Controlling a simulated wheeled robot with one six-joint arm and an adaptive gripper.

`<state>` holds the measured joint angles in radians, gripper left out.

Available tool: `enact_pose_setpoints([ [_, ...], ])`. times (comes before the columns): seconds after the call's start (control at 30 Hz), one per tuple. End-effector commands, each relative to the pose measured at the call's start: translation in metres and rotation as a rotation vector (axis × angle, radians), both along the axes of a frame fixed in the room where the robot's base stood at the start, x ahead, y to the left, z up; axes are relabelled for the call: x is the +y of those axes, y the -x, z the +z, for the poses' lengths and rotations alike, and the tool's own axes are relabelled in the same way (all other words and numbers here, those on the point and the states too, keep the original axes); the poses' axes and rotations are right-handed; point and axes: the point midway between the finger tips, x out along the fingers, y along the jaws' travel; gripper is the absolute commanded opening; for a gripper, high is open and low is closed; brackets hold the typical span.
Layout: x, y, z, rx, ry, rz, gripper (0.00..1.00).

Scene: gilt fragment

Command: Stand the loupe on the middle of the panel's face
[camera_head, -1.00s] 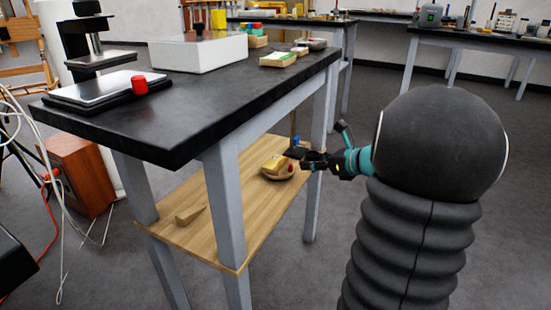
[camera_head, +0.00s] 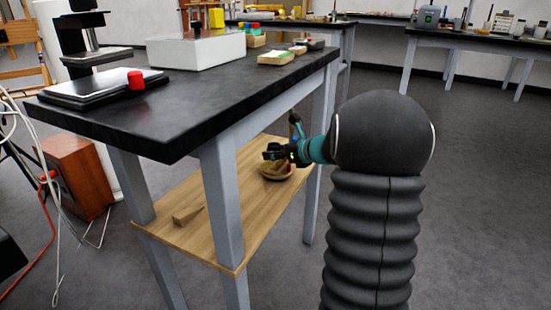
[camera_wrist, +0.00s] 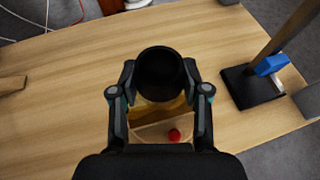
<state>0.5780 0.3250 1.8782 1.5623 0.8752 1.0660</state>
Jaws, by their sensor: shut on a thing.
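My gripper (camera_wrist: 160,75) is shut on a round black thing, which I take to be the loupe (camera_wrist: 160,72), in the middle of the wrist view. A golden-brown piece, probably the panel (camera_wrist: 150,112), shows partly below the loupe and lies in a shallow wooden dish (camera_wrist: 147,133). The loupe and fingers hide much of the panel, so I cannot tell whether they touch. In the head view my gripper (camera_head: 273,152) is over the dish (camera_head: 276,174) on the lower shelf, with the panel mostly hidden.
A red ball (camera_wrist: 174,135) lies at the dish. A stand with a black base (camera_wrist: 250,88) and a blue clamp (camera_wrist: 271,65) is to the right. A wooden wedge (camera_head: 188,214) lies on the shelf (camera_head: 235,225). The black tabletop (camera_head: 190,105) is above, with grey legs (camera_head: 222,200).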

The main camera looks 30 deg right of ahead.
Motion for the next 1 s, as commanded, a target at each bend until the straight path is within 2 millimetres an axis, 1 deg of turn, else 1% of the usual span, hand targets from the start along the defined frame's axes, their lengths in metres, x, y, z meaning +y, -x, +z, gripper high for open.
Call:
enact_pose_setpoints([
  [0.03,0.0001,0.0001,-0.0096,0.000,0.000,0.001,0.17],
  [0.1,0.0000,-0.0001,-0.0134,-0.001,0.000,0.000,0.17],
  [0.33,-0.0001,0.0001,-0.0127,-0.003,0.001,0.001,0.17],
  [0.5,-0.0001,0.0001,-0.0176,-0.002,0.001,0.001,0.17],
  [0.53,-0.0001,0.0001,-0.0167,-0.002,0.001,0.001,0.51],
  [0.57,-0.0001,0.0001,-0.0163,-0.002,0.001,0.001,0.59],
  [0.6,-0.0001,0.0001,-0.0163,-0.002,0.001,0.001,0.69],
  [0.63,-0.0001,0.0001,-0.0163,-0.002,0.001,0.001,0.71],
  [0.9,0.0000,0.0002,-0.0157,-0.002,0.001,0.001,0.71],
  [1.0,0.0000,0.0002,-0.0109,-0.002,0.001,0.001,0.71],
])
